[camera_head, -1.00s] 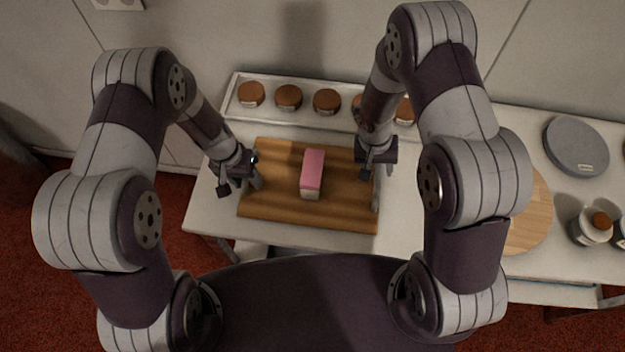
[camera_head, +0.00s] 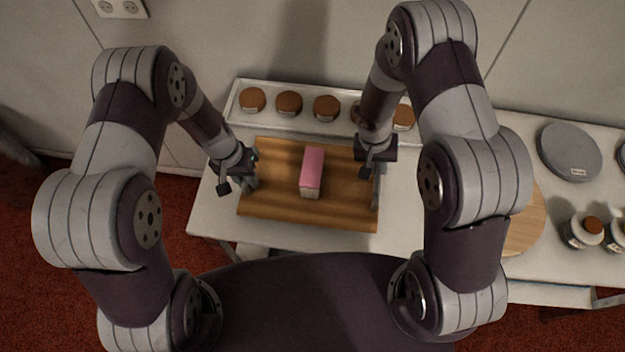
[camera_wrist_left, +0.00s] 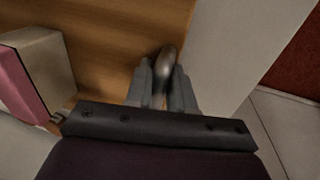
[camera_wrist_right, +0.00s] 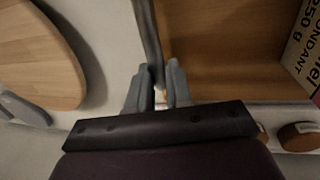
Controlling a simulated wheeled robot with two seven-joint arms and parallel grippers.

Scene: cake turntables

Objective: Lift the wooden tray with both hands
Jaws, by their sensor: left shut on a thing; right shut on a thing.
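The wooden tray (camera_head: 270,207) is in the middle of the head view and looks level, above the white table. A box with a pink top (camera_head: 312,168) rests on it and also shows in the left wrist view (camera_wrist_left: 22,88). My left gripper (camera_head: 251,178) is shut on the metal handle (camera_wrist_left: 167,58) at the tray's left side. My right gripper (camera_head: 376,188) is shut on the metal handle (camera_wrist_right: 149,35) at its right side. The gap under the tray is hidden from above.
A long white tray (camera_head: 262,122) with several brown-lidded jars stands behind. To the right are a round wooden board (camera_head: 525,225), a grey turntable (camera_head: 570,152) and jars (camera_head: 583,231). My right forearm hides part of the back row.

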